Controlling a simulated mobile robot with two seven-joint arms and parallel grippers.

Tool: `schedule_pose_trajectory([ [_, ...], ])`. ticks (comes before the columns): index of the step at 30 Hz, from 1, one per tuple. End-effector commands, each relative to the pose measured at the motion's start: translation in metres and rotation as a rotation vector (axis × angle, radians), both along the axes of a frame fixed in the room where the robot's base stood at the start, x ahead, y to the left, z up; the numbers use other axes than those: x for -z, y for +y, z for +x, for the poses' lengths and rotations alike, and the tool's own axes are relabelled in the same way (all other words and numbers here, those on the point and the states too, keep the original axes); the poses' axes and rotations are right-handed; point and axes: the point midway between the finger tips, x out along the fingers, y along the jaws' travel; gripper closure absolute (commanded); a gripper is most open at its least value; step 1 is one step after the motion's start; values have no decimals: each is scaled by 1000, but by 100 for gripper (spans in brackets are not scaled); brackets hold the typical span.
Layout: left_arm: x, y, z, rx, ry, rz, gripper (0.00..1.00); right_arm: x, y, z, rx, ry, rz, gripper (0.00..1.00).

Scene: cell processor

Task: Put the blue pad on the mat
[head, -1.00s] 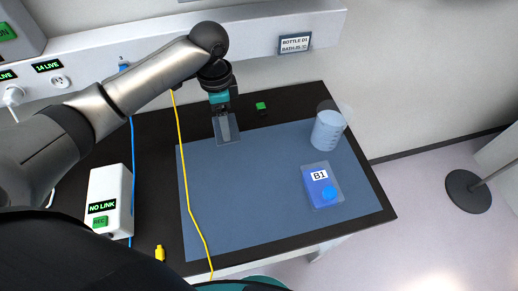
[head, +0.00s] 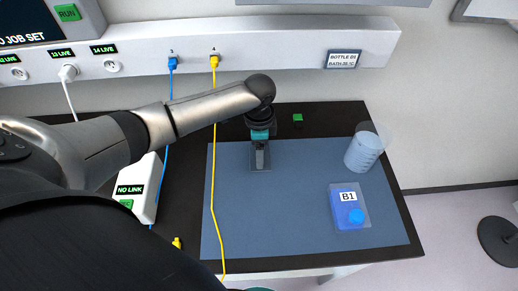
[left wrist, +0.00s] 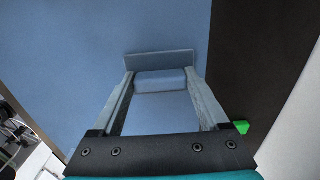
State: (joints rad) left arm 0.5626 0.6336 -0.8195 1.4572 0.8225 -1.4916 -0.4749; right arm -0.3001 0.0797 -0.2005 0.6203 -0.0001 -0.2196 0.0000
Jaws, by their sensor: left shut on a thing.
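The mat (head: 300,225) is a flat blue sheet on the black table. My left gripper (head: 260,164) points down over the mat's back edge, left of its middle. In the left wrist view the gripper (left wrist: 162,82) is shut on the blue pad (left wrist: 160,80), a pale blue block between the two fingers. A thin blue-grey plate (left wrist: 160,60) shows just beyond it. The mat's blue surface (left wrist: 60,50) lies beneath. I cannot tell whether the pad touches the mat. In the head view the fingers hide most of the pad. My right gripper is not in view.
A blue B1 bottle (head: 345,215) and a translucent beaker (head: 362,152) stand on the mat's right side. A small green block (head: 297,118) is behind the mat. A yellow cable (head: 213,150) crosses the mat's left part. A white NO LINK box (head: 146,192) stands left.

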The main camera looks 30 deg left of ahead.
Motion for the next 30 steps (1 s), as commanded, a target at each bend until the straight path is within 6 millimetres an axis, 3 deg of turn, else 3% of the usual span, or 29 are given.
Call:
schedule_pose_trajectory([
  [3,3,0,0,-1,0,0,75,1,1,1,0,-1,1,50],
  [4,3,0,0,-1,0,0,21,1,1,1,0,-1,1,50],
  [9,3,0,0,0,0,0,2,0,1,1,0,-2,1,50],
  [20,-4,0,1,0,-1,0,0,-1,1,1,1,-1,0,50],
  [30,-71,0,1,0,-4,0,0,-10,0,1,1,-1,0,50],
])
